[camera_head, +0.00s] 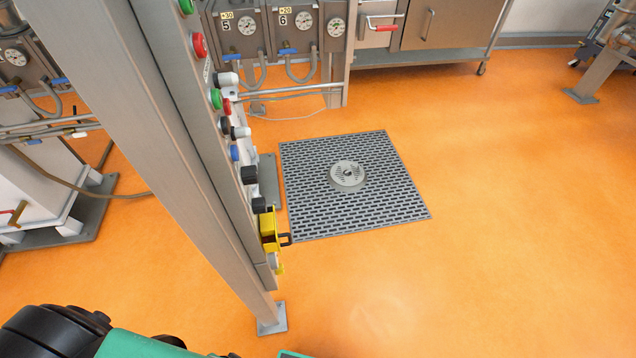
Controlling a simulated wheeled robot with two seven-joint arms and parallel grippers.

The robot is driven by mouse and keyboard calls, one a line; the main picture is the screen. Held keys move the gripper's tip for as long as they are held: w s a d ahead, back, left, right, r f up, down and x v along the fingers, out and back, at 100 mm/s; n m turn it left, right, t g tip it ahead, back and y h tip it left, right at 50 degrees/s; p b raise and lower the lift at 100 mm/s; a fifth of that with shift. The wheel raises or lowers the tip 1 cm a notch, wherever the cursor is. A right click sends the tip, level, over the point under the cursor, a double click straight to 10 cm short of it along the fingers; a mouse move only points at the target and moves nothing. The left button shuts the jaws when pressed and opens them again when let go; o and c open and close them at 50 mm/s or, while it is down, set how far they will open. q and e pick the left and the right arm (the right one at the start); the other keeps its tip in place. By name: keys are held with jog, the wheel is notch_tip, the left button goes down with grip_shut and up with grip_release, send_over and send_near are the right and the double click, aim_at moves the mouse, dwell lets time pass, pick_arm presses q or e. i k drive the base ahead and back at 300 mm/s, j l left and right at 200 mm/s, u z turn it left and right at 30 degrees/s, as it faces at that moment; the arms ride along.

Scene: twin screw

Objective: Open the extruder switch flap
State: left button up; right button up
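A tall steel control post (175,130) rises from the floor left of the middle, with a column of buttons and knobs along its right side. Low on that side is a yellow switch part (268,224) with a small dark hook-like piece (286,239) sticking out to the right. I see it nearly edge-on, so I cannot tell whether it is the extruder switch flap or whether a flap there is open or shut. Neither of my grippers is in view; only black and green parts of my own body show along the bottom left edge.
A grey floor grate (395,199) with a round drain cover (347,175) lies right of the post. The orange floor (500,250) to the right is clear. Machines with gauges (245,25) and a steel cabinet (445,25) stand behind. A post foot (272,320) sits in front.

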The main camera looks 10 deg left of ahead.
aim_at(269, 224)
jog(key=i+l+u, duration=0.15)
jog(key=u, duration=0.3)
jog(key=i+l+u, duration=0.2)
jog(key=u, duration=0.25)
jog(key=i+l+u, duration=0.15)
jog(key=l+u, duration=0.15)
jog(key=u, duration=0.15)
jog(key=l+u, duration=0.3)
jog(key=u, duration=0.15)
jog(key=i, duration=0.05)
